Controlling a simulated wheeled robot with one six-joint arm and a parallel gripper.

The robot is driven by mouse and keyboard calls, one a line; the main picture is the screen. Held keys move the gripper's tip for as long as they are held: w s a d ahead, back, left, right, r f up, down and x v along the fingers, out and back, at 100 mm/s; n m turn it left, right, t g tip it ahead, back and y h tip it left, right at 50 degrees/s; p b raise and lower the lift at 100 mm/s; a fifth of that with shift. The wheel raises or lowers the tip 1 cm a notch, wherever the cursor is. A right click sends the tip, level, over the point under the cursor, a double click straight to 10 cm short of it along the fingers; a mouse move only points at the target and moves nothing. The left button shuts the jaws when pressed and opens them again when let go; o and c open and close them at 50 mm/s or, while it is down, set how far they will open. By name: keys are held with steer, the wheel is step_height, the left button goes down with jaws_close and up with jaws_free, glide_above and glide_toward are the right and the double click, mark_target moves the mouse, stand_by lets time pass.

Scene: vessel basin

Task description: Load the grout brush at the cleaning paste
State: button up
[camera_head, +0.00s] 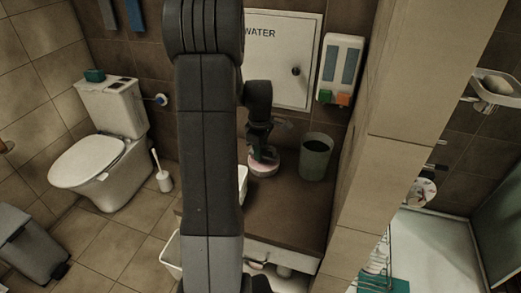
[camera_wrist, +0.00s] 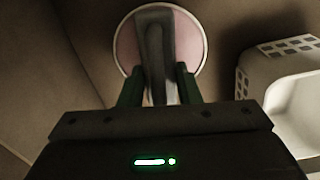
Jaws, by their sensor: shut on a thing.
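The cleaning paste is a pink disc in a round, pale-rimmed dish (camera_head: 263,168) on the brown counter in the head view. The dish also fills the top middle of the wrist view (camera_wrist: 196,42). My gripper (camera_wrist: 158,85) has its two dark green fingers shut on the grout brush (camera_wrist: 156,45), a grey-brown bar that reaches out over the pink paste. In the head view my gripper (camera_head: 259,140) points down just above the dish. The bristles are hidden, and I cannot tell whether the brush touches the paste.
A grey-green cup (camera_head: 315,157) stands right of the dish. A white basket with a slotted rim (camera_wrist: 285,48) is close by at right in the wrist view. A tiled pillar (camera_head: 400,120) bounds the counter (camera_head: 290,215) on the right. The counter's front part is clear.

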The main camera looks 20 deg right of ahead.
steer(key=shift+r+p, duration=2.5)
steer(key=shift+r, duration=1)
steer(key=shift+f, duration=0.1)
